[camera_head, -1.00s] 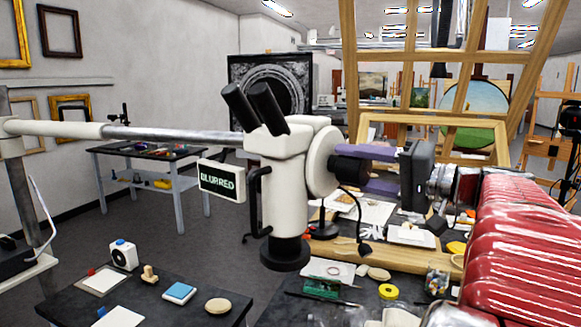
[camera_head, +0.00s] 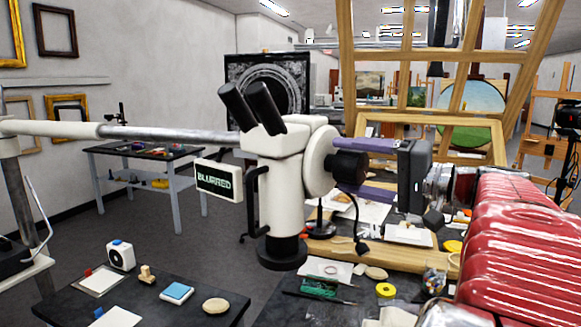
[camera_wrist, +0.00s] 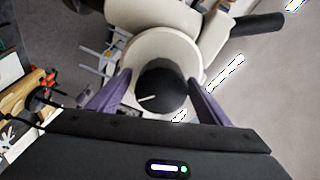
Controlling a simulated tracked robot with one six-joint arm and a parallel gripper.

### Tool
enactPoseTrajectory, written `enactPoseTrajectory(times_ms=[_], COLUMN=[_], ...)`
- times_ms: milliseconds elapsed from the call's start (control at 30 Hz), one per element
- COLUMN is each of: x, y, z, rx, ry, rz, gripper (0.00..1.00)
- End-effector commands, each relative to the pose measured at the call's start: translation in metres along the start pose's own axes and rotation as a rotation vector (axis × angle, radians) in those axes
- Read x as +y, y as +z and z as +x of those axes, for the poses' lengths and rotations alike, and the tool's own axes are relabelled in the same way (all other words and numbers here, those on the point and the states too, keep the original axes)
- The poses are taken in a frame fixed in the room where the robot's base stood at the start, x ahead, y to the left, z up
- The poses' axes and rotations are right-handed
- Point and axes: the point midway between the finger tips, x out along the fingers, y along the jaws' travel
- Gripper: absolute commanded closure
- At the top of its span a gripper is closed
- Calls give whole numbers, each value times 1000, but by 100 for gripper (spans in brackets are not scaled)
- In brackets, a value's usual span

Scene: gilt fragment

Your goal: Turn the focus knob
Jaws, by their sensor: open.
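The white microscope (camera_head: 277,190) hangs on a horizontal boom, with black eyepieces at its top. Its display (camera_head: 218,182) reads BLURRED. The black focus knob (camera_head: 347,167) sits on the round white side housing. In the wrist view the knob (camera_wrist: 161,88) shows a white mark pointing to the lower left. My gripper (camera_head: 352,168) is open, with one purple finger above the knob and one below in the head view. In the wrist view the fingers of my gripper (camera_wrist: 158,88) stand on either side of the knob. I cannot tell whether they touch it.
A dark table (camera_head: 150,300) with small items stands at the lower left. A cluttered workbench (camera_head: 300,308) lies below my arm. A wooden easel frame (camera_head: 435,118) rises behind my gripper. The boom (camera_head: 170,133) runs off to the left.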

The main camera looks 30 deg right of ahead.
Motion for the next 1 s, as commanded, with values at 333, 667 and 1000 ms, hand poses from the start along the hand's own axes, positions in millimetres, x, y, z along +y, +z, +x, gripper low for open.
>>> enactPoseTrajectory(times_ms=[333, 667, 1000], x=[-1, 0, 0], y=[0, -1, 0], z=[-4, -37, -83], rx=[0, 3, 3], ry=[-1, 0, 1], rz=[-2, -2, 0], gripper=[29, 29, 29])
